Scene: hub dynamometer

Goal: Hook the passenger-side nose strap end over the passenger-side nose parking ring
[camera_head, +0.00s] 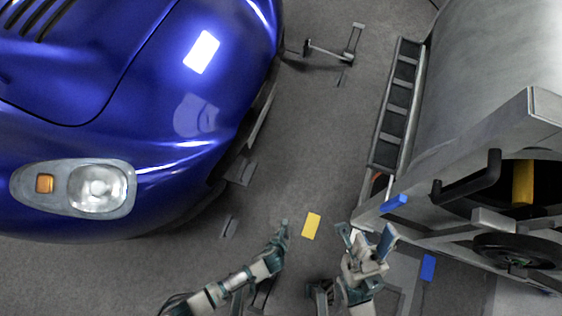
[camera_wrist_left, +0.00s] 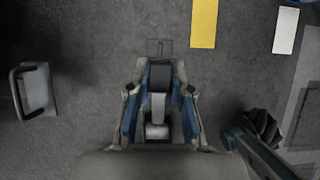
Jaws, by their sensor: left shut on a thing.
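My left gripper (camera_head: 281,230) is low over the floor, just right of the car's front corner. In the left wrist view its fingers (camera_wrist_left: 159,98) are shut around a small dark and light-grey piece (camera_wrist_left: 157,103), which looks like the strap end. The strap's run cannot be made out. A metal loop (camera_wrist_left: 30,92) on a small plate stands on the floor to the left of this gripper, apart from it. It looks like a parking ring; which one, I cannot tell. My right gripper (camera_head: 366,235) is open and empty, its fingers spread.
The blue car (camera_head: 150,130) fills the upper left. A grey dynamometer machine (camera_head: 480,110) with a black handle (camera_head: 468,186) stands at the right. A yellow patch (camera_head: 311,225) lies on the floor between my grippers.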

